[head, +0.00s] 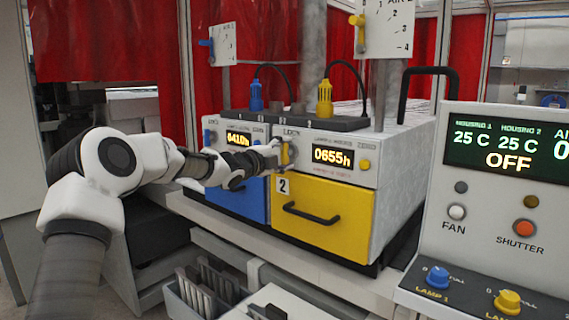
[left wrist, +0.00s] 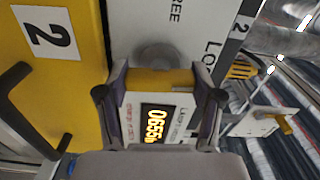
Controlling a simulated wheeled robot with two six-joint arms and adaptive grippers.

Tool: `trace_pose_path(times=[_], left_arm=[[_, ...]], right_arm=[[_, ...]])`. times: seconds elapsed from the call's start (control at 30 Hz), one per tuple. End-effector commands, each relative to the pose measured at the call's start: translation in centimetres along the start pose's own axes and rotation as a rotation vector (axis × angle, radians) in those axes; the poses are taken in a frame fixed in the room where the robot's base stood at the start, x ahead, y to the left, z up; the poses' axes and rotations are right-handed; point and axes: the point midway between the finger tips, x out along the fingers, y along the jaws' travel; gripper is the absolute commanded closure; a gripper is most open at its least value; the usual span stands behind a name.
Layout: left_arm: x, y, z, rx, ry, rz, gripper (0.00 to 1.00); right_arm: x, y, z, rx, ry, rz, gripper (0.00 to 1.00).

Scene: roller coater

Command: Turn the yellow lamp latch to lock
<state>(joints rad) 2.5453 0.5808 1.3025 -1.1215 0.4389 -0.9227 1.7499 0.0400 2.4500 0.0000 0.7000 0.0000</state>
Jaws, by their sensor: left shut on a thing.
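The yellow lamp latch (head: 286,153) is on the front of the yellow lamp unit, left of its lit 0655h display. It looks upright in the head view. The latch also shows in the left wrist view (left wrist: 160,79) as a yellow bar between my fingers, beside a round grey disc. My left gripper (head: 280,155) is shut on the latch; it also shows in the left wrist view (left wrist: 160,95). The word LOCK (head: 292,133) is printed above the latch. FREE (left wrist: 173,12) is printed to its side. My right gripper does not show.
Below the latch is the yellow drawer (head: 345,222) with a black handle. The blue unit (head: 238,201) stands to the left. A control panel (head: 500,200) reading OFF stands at the right. A grey bin (head: 205,290) of plates sits below.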

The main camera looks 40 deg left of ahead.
Motion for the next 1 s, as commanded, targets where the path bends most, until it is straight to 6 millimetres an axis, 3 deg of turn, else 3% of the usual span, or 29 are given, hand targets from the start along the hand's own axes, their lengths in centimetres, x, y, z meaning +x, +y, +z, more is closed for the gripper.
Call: trace_pose_path(times=[0.2,0.73,0.77,0.8,1.0], left_arm=[[-0.01,-0.01,0.01,0.073,0.000,-0.003,0.69],[0.00,-0.11,-0.01,0.098,0.000,-0.002,0.69],[0.00,-0.11,-0.01,0.098,0.000,-0.002,0.23],[0.00,-0.09,-0.01,0.098,0.000,-0.001,0.09],[0.00,-0.03,0.00,0.097,0.000,-0.001,0.08]], right_arm=[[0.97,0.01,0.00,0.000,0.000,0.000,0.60],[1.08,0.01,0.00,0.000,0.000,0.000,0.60],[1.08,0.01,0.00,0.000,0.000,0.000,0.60],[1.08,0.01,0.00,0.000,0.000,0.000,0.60],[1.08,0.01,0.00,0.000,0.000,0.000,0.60]])
